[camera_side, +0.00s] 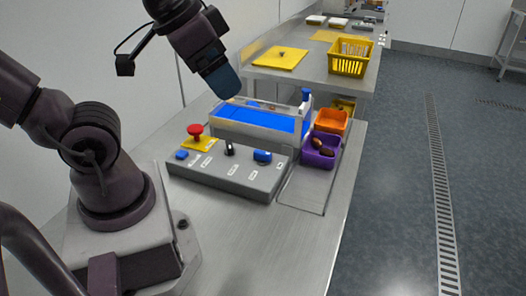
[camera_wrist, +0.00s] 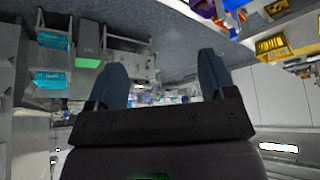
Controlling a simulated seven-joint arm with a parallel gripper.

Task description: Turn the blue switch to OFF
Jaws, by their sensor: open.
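A grey control box (camera_side: 225,180) sits on the steel table in the side view. A blue rotary switch (camera_side: 262,157) is at the right of its top face; its small labels are too small to read, so I cannot tell its setting. A smaller blue control (camera_side: 181,155) is at the left end, and a black switch (camera_side: 229,149) stands between them. My gripper (camera_side: 228,86) is raised above and behind the box, apart from it. In the wrist view my gripper (camera_wrist: 162,75) has its two blue fingers spread, with nothing held between them.
A red mushroom button (camera_side: 195,131) stands up from the box. Behind is a conveyor with a blue belt (camera_side: 255,118). Orange (camera_side: 331,120) and purple (camera_side: 319,152) bins stand to its right, the purple one holding dates. A yellow basket (camera_side: 349,58) is farther back.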

